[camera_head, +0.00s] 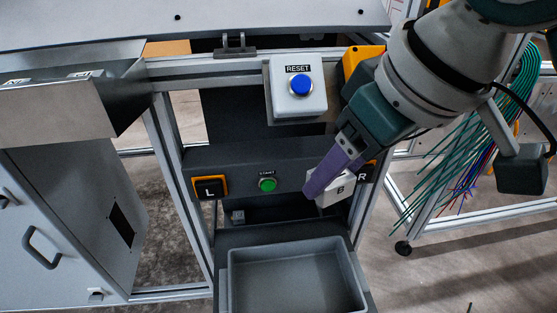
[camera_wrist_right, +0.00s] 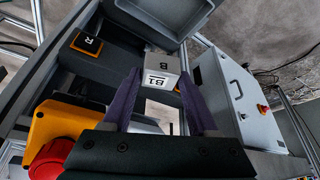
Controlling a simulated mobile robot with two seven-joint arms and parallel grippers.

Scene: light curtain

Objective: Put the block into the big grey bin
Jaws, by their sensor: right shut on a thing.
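The block (camera_head: 338,191) is pale grey-white with a letter B on it. My right gripper (camera_head: 319,188) has purple fingers and is shut on the block, in front of the dark panel. In the right wrist view the block (camera_wrist_right: 162,68) sits between the two fingertips, its faces marked B and B1. The big grey bin (camera_head: 292,249) is open at the top and stands at the bottom middle of the head view, below the block. In the right wrist view the bin (camera_wrist_right: 186,36) shows at the top, beyond the block. My left gripper is not in view.
A white RESET box (camera_head: 298,100) with a blue button is above the panel. A green START button (camera_head: 267,185) and a black L button (camera_head: 210,188) are left of the block. An R button (camera_head: 365,173) is just right of it. Cables (camera_head: 465,150) hang at right.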

